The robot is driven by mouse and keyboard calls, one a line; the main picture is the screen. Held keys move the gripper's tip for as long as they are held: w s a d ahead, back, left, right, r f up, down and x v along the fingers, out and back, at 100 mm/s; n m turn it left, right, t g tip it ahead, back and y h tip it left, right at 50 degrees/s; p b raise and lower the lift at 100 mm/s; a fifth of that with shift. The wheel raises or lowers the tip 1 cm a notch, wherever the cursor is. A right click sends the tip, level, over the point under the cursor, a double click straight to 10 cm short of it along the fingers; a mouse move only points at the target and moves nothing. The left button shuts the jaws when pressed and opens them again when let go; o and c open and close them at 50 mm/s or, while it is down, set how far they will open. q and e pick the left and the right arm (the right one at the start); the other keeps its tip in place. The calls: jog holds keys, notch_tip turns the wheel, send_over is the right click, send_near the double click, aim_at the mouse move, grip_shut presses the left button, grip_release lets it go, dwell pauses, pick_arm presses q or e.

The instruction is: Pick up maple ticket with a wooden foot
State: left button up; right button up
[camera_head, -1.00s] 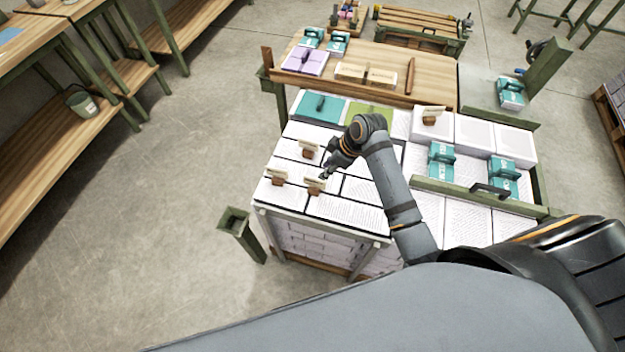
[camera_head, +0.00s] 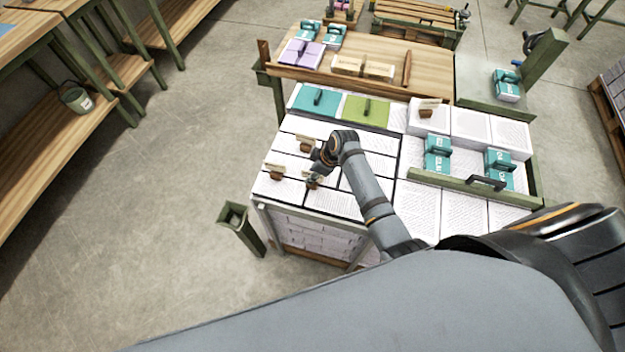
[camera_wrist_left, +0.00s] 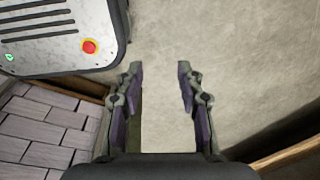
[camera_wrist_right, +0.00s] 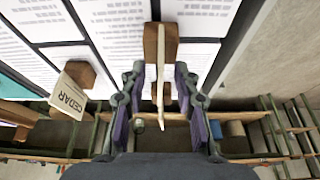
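My right gripper (camera_wrist_right: 156,76) is open in the right wrist view, its fingers on either side of a pale ticket (camera_wrist_right: 160,80) seen edge-on in a wooden foot (camera_wrist_right: 162,38). Gaps show between fingers and card; its lettering cannot be read. Another ticket (camera_wrist_right: 68,97) in a wooden foot, marked CEDAR, stands to the left. In the head view the right gripper (camera_head: 314,180) is at the front ticket, mostly covering it. Two footed tickets stand nearby, one at the left (camera_head: 274,171) and one behind (camera_head: 304,142). My left gripper (camera_wrist_left: 158,72) is open and empty above the floor.
The tickets stand on printed paper stacks (camera_head: 335,205). A teal pad (camera_head: 316,101) and a green pad (camera_head: 366,110) lie behind. Teal-labelled blocks (camera_head: 438,152) and another footed ticket (camera_head: 428,107) are to the right. A green post-like bin (camera_head: 240,230) stands at the front left.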

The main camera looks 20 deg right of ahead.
grip_shut()
